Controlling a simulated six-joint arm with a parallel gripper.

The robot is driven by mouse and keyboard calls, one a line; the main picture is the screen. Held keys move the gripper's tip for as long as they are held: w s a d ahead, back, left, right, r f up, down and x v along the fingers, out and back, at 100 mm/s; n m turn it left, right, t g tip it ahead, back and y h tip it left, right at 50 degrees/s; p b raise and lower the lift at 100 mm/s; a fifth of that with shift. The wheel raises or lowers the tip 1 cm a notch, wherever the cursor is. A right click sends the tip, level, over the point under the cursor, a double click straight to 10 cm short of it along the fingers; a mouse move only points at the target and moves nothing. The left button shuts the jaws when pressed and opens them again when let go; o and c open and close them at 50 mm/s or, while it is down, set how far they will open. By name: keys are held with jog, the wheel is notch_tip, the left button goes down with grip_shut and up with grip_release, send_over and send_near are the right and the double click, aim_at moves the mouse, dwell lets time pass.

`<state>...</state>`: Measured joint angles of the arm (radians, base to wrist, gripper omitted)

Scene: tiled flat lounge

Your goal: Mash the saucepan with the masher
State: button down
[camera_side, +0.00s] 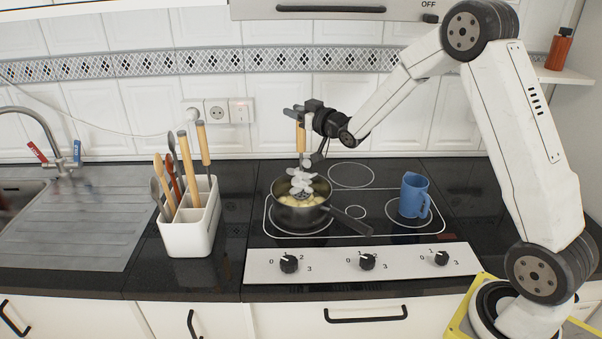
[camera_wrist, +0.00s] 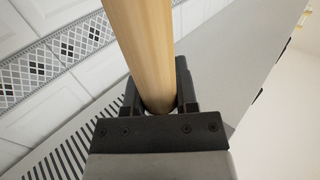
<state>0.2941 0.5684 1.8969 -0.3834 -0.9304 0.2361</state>
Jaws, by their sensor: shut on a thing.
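The dark saucepan (camera_side: 303,216) stands on the left part of the black hob, with its handle pointing to the lower right. Pale yellow pieces lie in it. The masher (camera_side: 301,183) has a wooden handle and a pale metal head. It is roughly upright, with its head at the mouth of the saucepan; I cannot tell whether it touches the pieces. My gripper (camera_side: 301,112) is above the saucepan and shut on the masher's wooden handle. In the wrist view the handle (camera_wrist: 143,50) sits between the fingers of my gripper (camera_wrist: 159,100).
A white utensil holder (camera_side: 190,233) with several wooden-handled tools stands left of the hob. A blue mug (camera_side: 413,195) stands on the hob's right side. A sink with a steel drainer (camera_side: 75,225) is at the far left. The counter between drainer and holder is clear.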

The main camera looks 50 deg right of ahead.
jog(key=shift+r, duration=0.1)
jog(key=a, duration=0.1)
jog(key=s+a, duration=0.1)
jog(key=a, duration=0.1)
jog(key=s+a, duration=0.1)
jog(key=shift+a, duration=0.15)
dwell(0.4)
jog(key=shift+w, duration=0.1)
jog(key=shift+f, duration=1.75)
jog(key=shift+r, duration=1.75)
